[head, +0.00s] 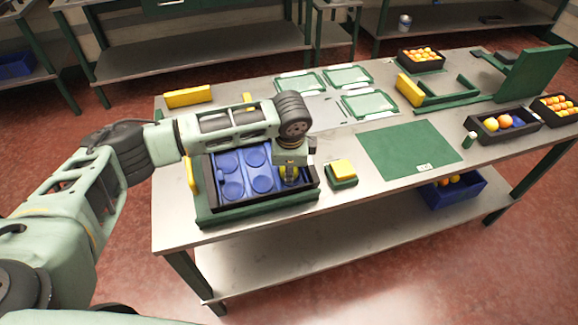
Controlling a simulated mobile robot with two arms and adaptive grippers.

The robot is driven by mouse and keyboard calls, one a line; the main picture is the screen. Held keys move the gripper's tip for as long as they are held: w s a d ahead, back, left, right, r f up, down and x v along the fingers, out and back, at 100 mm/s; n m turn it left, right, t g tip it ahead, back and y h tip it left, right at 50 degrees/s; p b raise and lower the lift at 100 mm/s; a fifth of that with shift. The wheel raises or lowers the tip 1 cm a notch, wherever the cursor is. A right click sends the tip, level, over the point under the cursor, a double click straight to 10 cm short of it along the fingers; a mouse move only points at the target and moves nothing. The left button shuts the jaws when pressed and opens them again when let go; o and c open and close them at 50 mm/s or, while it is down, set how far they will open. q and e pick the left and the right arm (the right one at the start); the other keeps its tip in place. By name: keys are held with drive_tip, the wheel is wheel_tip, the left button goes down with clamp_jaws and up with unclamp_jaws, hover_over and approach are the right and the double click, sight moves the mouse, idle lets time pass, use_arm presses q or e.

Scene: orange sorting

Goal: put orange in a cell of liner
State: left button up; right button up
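A blue liner (230,187) with round cells lies in a dark tray on a green base on the table's left part. My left gripper (289,181) points down over the liner's right side. My arm hides part of the liner, and something small and yellowish shows at the fingertips, too small to identify. I cannot tell whether the fingers are open or shut. Oranges (421,54) fill a black crate at the back. More oranges (560,104) lie in a black crate at the far right. My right gripper is not in view.
A yellow block on a green base (342,172) stands right of the liner tray. A small green bottle (469,140) and a green stand (534,74) are at right. A blue bin (453,197) sits below the tabletop.

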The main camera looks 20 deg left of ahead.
use_arm(q)
drive_tip(key=o, duration=0.4)
drive_tip(key=shift+w+f, duration=0.1)
drive_tip(key=b+v, duration=0.1)
drive_tip(key=v, duration=1.1)
